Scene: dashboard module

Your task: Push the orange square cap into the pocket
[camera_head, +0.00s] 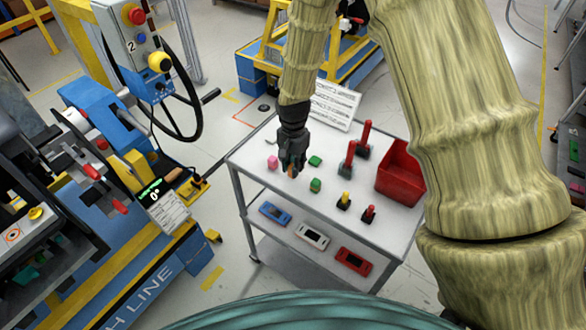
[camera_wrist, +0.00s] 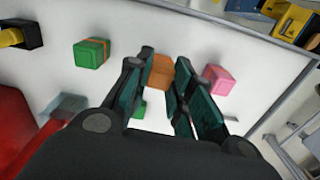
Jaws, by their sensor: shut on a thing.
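The orange square cap (camera_wrist: 160,73) sits between the fingers of my gripper (camera_wrist: 164,58) in the wrist view. In the head view my gripper (camera_head: 291,165) points down over the left part of the white table, with a bit of the orange cap (camera_head: 291,173) at its tips. My gripper is shut on the cap, whose lower part is partly hidden by the fingers. I cannot tell whether the cap touches the tabletop. I cannot make out the pocket in either view.
On the white table (camera_head: 250,160) stand a pink block (camera_head: 272,162), green pieces (camera_head: 315,185), red-handled and yellow-topped parts, and a red bin (camera_head: 400,175). A green block with an orange band (camera_wrist: 91,53) shows in the wrist view. A blue machine with a steering wheel (camera_head: 190,120) stands left.

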